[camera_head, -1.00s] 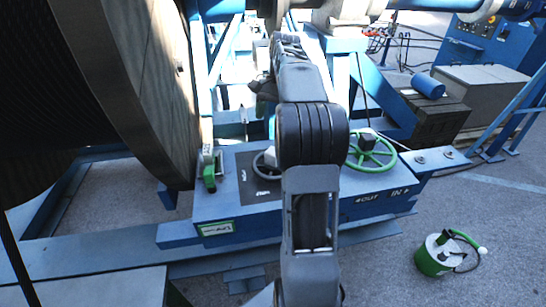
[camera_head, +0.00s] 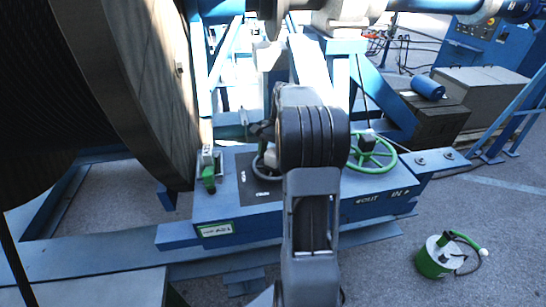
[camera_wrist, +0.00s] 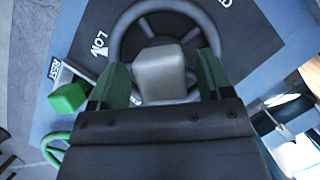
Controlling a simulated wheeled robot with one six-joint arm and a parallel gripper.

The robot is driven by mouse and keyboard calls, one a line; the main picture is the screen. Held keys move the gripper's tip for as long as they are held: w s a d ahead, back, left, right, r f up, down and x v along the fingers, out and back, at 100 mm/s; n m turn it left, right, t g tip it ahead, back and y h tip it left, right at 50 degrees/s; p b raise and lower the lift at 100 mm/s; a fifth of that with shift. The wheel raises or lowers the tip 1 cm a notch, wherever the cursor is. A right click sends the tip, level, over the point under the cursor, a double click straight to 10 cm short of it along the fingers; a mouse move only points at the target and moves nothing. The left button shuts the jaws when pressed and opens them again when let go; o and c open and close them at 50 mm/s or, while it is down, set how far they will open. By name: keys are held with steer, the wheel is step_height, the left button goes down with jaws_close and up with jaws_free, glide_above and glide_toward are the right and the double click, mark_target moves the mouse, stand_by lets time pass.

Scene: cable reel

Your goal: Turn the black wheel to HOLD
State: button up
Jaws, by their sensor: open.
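The black wheel (camera_wrist: 125,35) lies on the blue panel in the wrist view, with a light grey block (camera_wrist: 165,72) at its middle. My gripper (camera_wrist: 162,68) is open, with one green-padded finger on each side of the block. I cannot tell whether the fingers touch the block or the wheel. Near the rim, white letters (camera_wrist: 99,44) read roughly "LON"; more lettering (camera_wrist: 222,3) is cut off at the top. In the head view my arm hides most of the wheel; only its left rim (camera_head: 259,168) shows.
A green wheel (camera_head: 372,154) is on the panel's right, above OUT and IN markings. A green lever (camera_head: 208,174) stands at the panel's left, beside the large reel (camera_head: 165,90). A green and white canister (camera_head: 437,256) stands on the open floor at right.

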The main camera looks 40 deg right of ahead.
steer(key=shift+s+a+f, duration=0.15)
steer(key=shift+a+f, duration=0.15)
steer(key=shift+f, duration=0.35)
